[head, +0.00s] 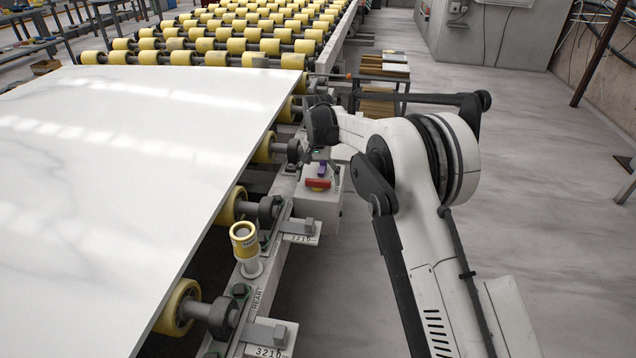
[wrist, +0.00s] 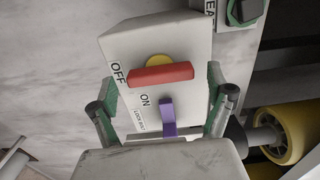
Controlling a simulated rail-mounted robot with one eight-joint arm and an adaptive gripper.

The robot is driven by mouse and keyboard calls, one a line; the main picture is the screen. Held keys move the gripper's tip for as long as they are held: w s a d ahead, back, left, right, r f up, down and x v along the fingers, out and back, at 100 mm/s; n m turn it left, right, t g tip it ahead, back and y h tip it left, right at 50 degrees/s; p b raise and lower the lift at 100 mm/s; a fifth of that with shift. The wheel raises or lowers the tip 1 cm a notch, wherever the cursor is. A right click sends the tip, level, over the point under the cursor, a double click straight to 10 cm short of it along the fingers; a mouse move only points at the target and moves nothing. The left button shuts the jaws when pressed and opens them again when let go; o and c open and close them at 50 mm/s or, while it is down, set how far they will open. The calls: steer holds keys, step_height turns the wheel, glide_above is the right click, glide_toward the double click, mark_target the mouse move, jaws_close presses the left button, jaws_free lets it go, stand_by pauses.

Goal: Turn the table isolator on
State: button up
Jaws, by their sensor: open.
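The table isolator (head: 318,203) is a pale grey box on the side rail of the roller table. Its red handle (head: 317,184) also shows in the wrist view (wrist: 160,75), lying roughly crosswise over a yellow disc (wrist: 158,61). The left end of the handle is beside the OFF label (wrist: 118,73). The ON label (wrist: 145,100) is lower, left of a purple tab (wrist: 167,117). My gripper (wrist: 161,85) is open, with its green-padded fingers on either side of the isolator face. Nothing is held between them. I cannot tell whether a finger touches the box.
A white stone slab (head: 120,180) covers the rollers at left. A yellow-topped post (head: 244,242) stands on the rail nearer me. Bare yellow rollers (head: 230,45) extend behind. The floor (head: 530,180) at right is mostly clear.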

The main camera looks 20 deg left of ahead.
steer(key=shift+f, duration=0.55)
steer(key=c, duration=1.2)
